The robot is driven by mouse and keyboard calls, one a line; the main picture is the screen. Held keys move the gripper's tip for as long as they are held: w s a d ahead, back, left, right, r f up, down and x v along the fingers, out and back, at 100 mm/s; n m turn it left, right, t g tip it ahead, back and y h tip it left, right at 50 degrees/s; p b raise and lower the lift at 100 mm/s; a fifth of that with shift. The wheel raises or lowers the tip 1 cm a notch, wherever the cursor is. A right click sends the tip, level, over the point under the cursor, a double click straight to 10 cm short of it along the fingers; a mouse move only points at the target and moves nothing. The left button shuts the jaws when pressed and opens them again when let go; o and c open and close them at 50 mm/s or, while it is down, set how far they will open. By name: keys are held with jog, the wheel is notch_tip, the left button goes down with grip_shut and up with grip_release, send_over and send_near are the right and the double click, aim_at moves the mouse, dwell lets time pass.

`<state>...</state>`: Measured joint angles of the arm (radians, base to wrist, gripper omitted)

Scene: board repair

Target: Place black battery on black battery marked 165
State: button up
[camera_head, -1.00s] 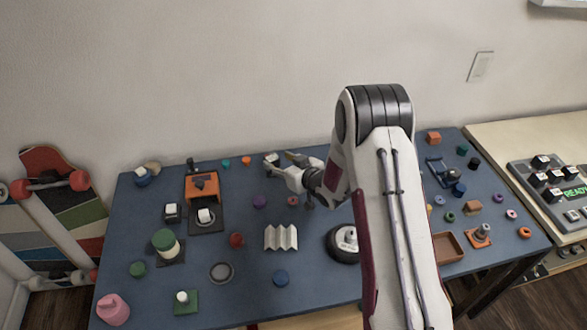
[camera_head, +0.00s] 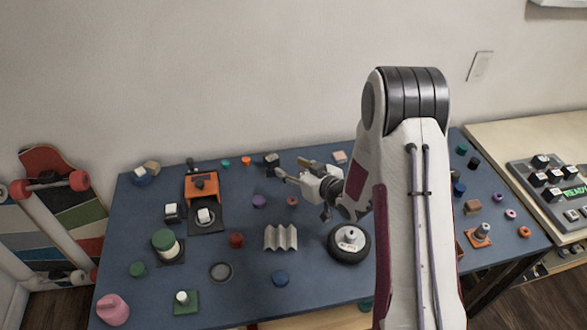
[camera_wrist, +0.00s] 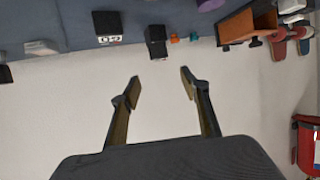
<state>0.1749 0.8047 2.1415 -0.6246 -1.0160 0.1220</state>
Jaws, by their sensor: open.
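In the wrist view, a black block (camera_wrist: 108,27) with white marks on one face stands near the table edge at the upper left. The marks are too small to read. A plain black block (camera_wrist: 156,41) stands to its right. In the head view, a small black block (camera_head: 271,159) sits near the table's back edge, just beyond my gripper (camera_head: 292,168). I cannot tell which wrist-view block it is. My gripper, also in the wrist view (camera_wrist: 160,80), has its fingers spread with nothing between them. Part of the back edge is hidden by it.
The blue table (camera_head: 200,262) holds many small parts. A pale block (camera_head: 339,157) stands right of my gripper. An orange machine (camera_head: 202,186) stands at the left. A black wheel-like part (camera_head: 349,245) and corrugated piece (camera_head: 281,237) lie in front. The wall is close behind.

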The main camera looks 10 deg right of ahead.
dwell(0.6)
jog(key=s+d+r+m+g+h, duration=0.1)
jog(key=s+d+r+g+h, duration=0.15)
jog(key=s+r, duration=0.55)
jog(key=s+d+r+m+g+h, duration=0.15)
jog(key=s+d+r+h, duration=0.3)
jog(key=r, duration=0.65)
jog(key=s+a+r+m+g, duration=0.1)
jog(key=s+a+r, duration=0.1)
jog(key=s, duration=1.2)
jog(key=s+a+r+m+g+y, duration=0.1)
jog(key=s+a+r+g, duration=0.1)
jog(key=s, duration=1.2)
jog(key=shift+s+a+r+y, duration=0.3)
jog(key=shift+a, duration=0.1)
